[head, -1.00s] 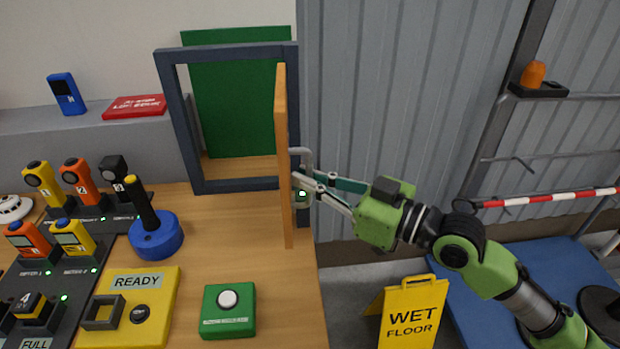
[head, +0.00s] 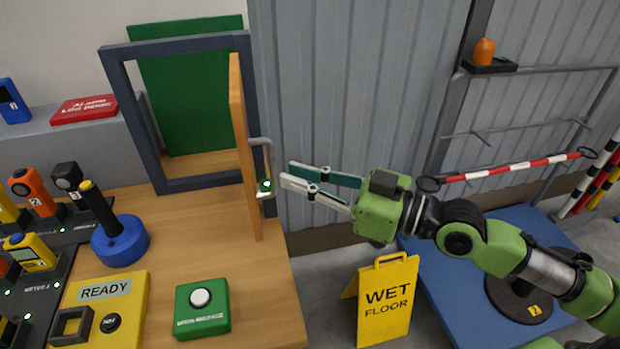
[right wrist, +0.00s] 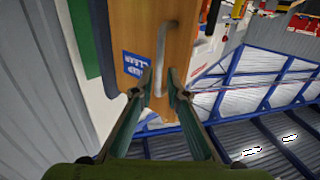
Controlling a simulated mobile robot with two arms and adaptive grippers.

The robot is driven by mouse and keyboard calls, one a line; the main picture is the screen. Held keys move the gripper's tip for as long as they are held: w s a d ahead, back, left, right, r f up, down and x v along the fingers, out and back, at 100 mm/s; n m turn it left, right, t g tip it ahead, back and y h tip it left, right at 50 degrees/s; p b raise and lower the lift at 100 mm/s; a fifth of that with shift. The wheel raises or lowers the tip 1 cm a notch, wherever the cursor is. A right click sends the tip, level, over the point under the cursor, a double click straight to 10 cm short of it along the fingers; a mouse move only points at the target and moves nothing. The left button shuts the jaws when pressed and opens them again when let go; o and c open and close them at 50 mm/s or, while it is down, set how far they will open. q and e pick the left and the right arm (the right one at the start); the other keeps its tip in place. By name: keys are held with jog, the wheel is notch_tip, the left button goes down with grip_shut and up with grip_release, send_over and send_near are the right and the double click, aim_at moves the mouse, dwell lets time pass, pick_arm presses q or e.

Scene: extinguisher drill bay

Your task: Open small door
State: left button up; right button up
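The small door (head: 247,160) is a wooden panel standing swung out from its dark blue frame (head: 133,120), seen nearly edge-on in the head view. Its grey bar handle (head: 268,165) is on the door's right face. My right gripper (head: 287,174) is open and empty, just right of the handle and apart from it. In the right wrist view, the handle (right wrist: 163,60) shows ahead of and between the parted fingertips (right wrist: 160,75), on the door face (right wrist: 132,45) with a blue label. My left gripper is not in view.
A green button box (head: 202,308), a blue base with a black stick (head: 121,241) and a yellow READY box (head: 103,312) sit on the wooden table. A yellow wet floor sign (head: 388,300) stands on the floor at right. A grey corrugated wall (head: 340,90) lies behind my gripper.

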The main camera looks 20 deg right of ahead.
jog(key=shift+v, duration=0.9)
